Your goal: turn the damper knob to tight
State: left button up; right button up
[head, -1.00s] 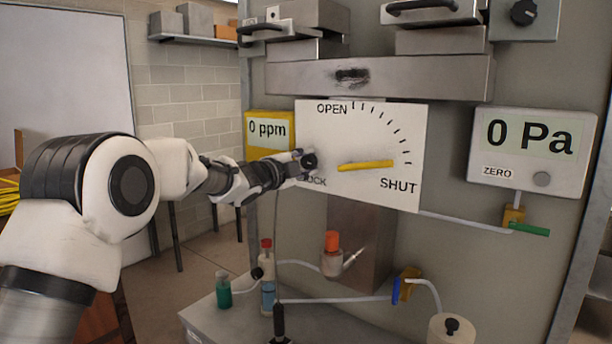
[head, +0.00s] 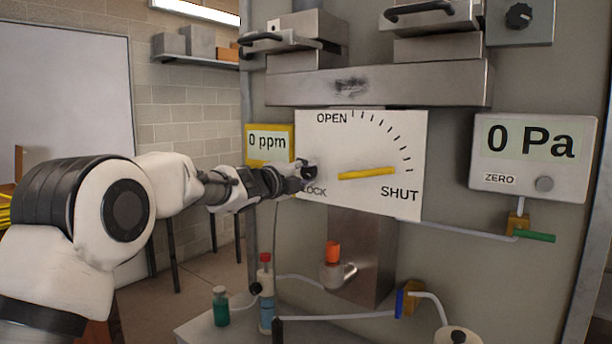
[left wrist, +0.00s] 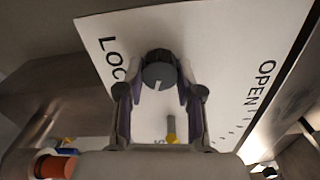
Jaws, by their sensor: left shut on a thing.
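The damper knob is a dark round knob (left wrist: 158,75) with a pale mark line, just above the LOCK label on the white damper plate (head: 345,130). My left gripper (head: 303,174) is at the plate's left side. In the left wrist view its two fingers (left wrist: 160,85) are on either side of the knob and shut on it. In the head view the gripper partly hides the knob. A yellow lever (head: 367,173) on the plate lies nearly level, its tip toward the SHUT end of the scale. My right gripper is not in view.
A yellow meter (head: 270,143) reading 0 ppm is just behind my left gripper. A gauge (head: 533,155) reading 0 Pa hangs at the right. Below stand bottles, including a green one (head: 221,308), with tubing. Handled metal parts (head: 432,8) jut out above the plate.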

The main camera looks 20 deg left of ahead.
pick_arm(q)
jog(key=shift+r, duration=0.1)
jog(key=o, duration=1.2)
jog(key=shift+w, duration=0.1)
jog(key=shift+c, duration=0.2)
jog(key=v, duration=1.2)
